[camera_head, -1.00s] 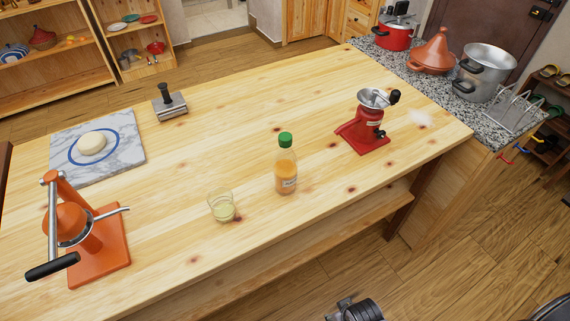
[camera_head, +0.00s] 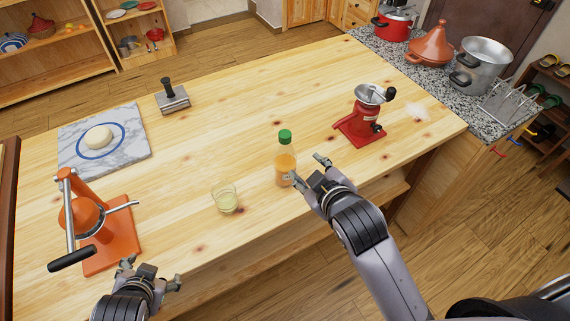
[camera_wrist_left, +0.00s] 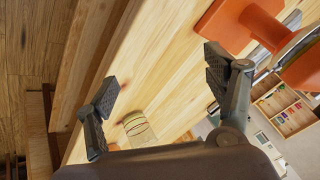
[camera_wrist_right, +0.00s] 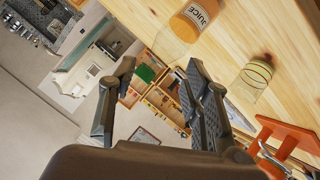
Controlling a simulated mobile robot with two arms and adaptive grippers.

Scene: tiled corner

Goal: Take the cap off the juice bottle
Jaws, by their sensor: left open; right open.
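The juice bottle (camera_head: 285,165) stands upright on the wooden table, with orange juice inside and a green cap (camera_head: 285,136) on top. In the right wrist view the bottle (camera_wrist_right: 196,18) lies at the top edge with its JUICE label showing, and the green cap (camera_wrist_right: 145,73) is near the fingers. My right gripper (camera_head: 310,171) is open and empty, just right of the bottle; I cannot tell whether a finger touches it. My left gripper (camera_head: 150,272) is open and empty at the table's front edge, below the orange juicer.
An orange press (camera_head: 108,240) is at the front left. A red grinder (camera_head: 361,125) stands to the right. A marble board (camera_head: 132,158) with dough and a metal tool (camera_head: 171,100) are farther back. The table's back middle is clear.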

